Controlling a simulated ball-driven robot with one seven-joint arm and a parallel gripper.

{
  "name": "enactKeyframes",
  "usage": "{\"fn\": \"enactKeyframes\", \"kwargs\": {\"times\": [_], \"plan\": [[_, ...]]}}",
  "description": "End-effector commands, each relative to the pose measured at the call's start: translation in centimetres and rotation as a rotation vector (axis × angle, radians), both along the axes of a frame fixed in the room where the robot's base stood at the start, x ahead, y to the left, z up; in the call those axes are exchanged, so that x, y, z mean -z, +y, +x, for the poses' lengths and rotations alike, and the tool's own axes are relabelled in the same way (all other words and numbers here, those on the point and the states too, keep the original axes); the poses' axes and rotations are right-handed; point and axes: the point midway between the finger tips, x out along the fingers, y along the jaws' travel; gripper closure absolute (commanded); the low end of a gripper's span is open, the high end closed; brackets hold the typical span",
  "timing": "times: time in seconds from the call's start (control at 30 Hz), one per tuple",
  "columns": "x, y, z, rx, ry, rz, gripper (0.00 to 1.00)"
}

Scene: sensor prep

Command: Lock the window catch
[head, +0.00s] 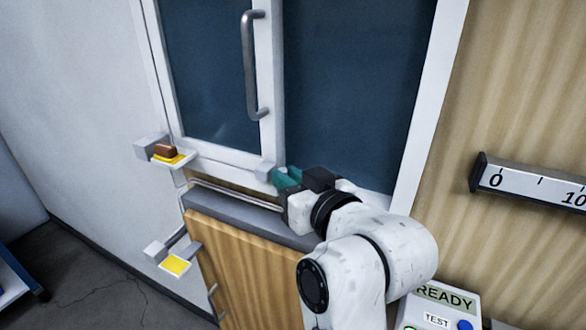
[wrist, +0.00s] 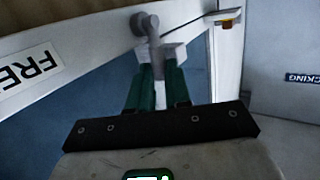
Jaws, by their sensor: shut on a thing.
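The window (head: 215,75) has a white frame and dark blue panes, with a long grey handle (head: 250,65) on its inner upright. My gripper (head: 283,178) is at the lower end of that upright, beside a light grey block (head: 266,171). In the wrist view, the green fingers of my gripper (wrist: 157,82) are closed on a grey lever, seemingly the window catch (wrist: 154,38). Its round pivot is at the top and its arm runs down between the fingers. A pale block lies right behind the fingertips. The fingers hide the lever's lower end.
A brown block (head: 165,151) lies on a yellow-topped bracket left of the window. A lower yellow pad (head: 175,265) sits beside a wooden cabinet (head: 245,270) with a grey top. A scale (head: 530,183) is on the right wall, above a READY/TEST box (head: 440,305).

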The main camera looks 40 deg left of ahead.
Motion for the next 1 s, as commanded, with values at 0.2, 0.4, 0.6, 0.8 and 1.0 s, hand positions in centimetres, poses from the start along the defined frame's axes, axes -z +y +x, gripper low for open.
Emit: {"fn": "enactKeyframes", "kwargs": {"times": [0.2, 0.4, 0.6, 0.8, 1.0], "plan": [[-0.07, 0.1, 0.01, 0.001, -0.006, -0.025, 1.0], [-0.07, 0.09, 0.02, 0.001, -0.006, -0.023, 1.0], [-0.07, 0.09, 0.01, 0.001, -0.006, -0.023, 0.63], [-0.06, 0.1, -0.01, 0.001, -0.006, -0.023, 0.57], [-0.1, -0.44, -0.15, 0.001, -0.006, -0.023, 0.57]]}}
